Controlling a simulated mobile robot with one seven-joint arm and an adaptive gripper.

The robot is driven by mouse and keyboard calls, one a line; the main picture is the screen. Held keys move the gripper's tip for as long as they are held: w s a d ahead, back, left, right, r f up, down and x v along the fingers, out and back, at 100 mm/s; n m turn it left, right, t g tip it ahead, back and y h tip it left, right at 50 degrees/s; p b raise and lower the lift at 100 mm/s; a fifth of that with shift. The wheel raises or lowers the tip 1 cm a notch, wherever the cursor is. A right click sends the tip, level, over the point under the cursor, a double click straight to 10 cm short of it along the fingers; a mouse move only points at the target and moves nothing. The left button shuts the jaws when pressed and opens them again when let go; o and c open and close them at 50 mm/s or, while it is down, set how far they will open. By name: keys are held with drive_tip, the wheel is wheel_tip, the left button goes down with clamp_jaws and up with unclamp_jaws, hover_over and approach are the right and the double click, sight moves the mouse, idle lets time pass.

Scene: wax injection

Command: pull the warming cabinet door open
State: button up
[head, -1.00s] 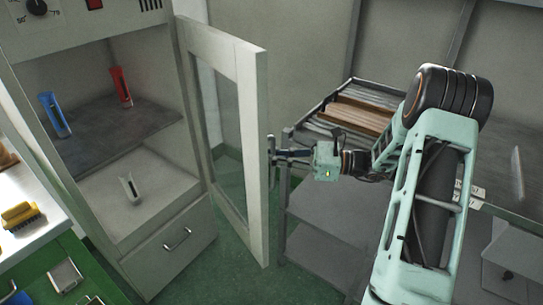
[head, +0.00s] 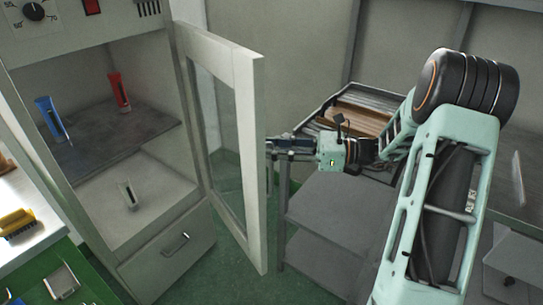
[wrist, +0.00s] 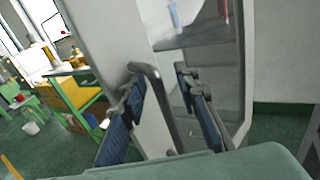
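The warming cabinet (head: 85,38) stands at the left in the head view, its inside exposed. Its pale framed glass door (head: 250,165) is swung wide open toward me. My gripper (head: 272,146) is at the door's outer face, near the free edge. In the wrist view, the grey bar handle (wrist: 164,105) lies between the two fingers of my gripper (wrist: 160,88). The fingers are apart, with gaps visible beside the bar, so the gripper looks open around the handle. In the head view the handle is mostly hidden by the fingers.
A blue tube (head: 50,118) and a red tube (head: 119,92) stand on the cabinet's shelf. A pale holder (head: 127,195) is below. A metal cart (head: 330,215) with a tray of brown bars stands close to the right of the door. A green-and-white bench is at lower left.

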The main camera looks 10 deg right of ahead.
drive_tip(key=shift+y, duration=0.3)
drive_tip(key=r, duration=0.6)
drive_tip(key=shift+w+a, duration=0.2)
drive_tip(key=shift+w, duration=0.05)
drive_tip(key=shift+h, duration=0.8)
drive_tip(key=f, duration=0.4)
drive_tip(key=shift+s+d+f, duration=0.2)
drive_tip(key=shift+s+d, duration=0.05)
drive_tip(key=shift+s, duration=0.05)
drive_tip(key=w+d+p, duration=0.2)
drive_tip(key=d+p, duration=0.2)
drive_tip(key=d, duration=0.8)
drive_tip(key=shift+w+d+f, duration=0.15)
drive_tip(key=shift+f, duration=0.25)
drive_tip(key=shift+p, duration=0.4)
